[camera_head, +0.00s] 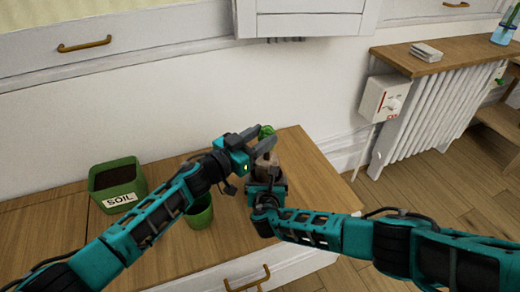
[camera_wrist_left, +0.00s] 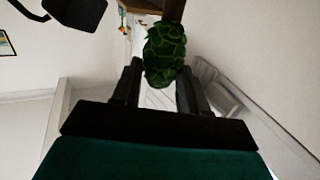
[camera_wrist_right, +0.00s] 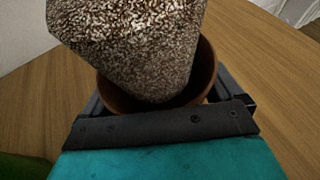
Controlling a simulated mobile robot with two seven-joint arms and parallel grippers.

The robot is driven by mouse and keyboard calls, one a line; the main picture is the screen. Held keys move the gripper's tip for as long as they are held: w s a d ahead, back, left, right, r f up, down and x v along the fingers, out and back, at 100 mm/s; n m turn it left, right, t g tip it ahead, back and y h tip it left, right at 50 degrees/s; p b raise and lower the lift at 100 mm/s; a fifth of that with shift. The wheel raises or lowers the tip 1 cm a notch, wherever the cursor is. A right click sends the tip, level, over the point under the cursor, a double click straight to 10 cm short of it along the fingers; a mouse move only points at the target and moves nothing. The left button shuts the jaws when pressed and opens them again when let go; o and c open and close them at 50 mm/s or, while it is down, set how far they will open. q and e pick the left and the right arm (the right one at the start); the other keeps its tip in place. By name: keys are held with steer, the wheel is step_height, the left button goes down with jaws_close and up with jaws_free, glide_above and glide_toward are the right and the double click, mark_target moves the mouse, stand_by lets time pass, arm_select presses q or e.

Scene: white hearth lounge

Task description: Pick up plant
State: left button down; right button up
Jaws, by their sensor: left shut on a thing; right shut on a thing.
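The plant (camera_head: 267,132) has green leaves, and the leaves also show between the fingers in the left wrist view (camera_wrist_left: 165,55). My left gripper (camera_head: 272,130) is shut on the plant from the left. A speckled root ball (camera_wrist_right: 130,45) shows in the right wrist view, tilted at the mouth of a brown pot (camera_wrist_right: 207,70). Its lower end looks to be inside the rim; the contact is unclear. My right gripper (camera_head: 267,172) is shut on the brown pot over the wooden top. The arms hide most of the pot in the head view.
A green soil box (camera_head: 118,192) labelled SOIL and an empty-looking green pot (camera_head: 199,214) stand on the wooden cabinet top (camera_head: 60,222) to the left. A white wall is close behind. A radiator (camera_head: 440,110) with a wooden shelf (camera_head: 440,52) is at right.

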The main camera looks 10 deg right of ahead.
mark_target(266, 174)
steer(key=shift+r, duration=0.1)
steer(key=shift+r+p, duration=1.5)
steer(key=shift+p, duration=0.05)
arm_select(q)
step_height(266, 174, up, 7)
arm_select(e)
steer(key=o, duration=0.7)
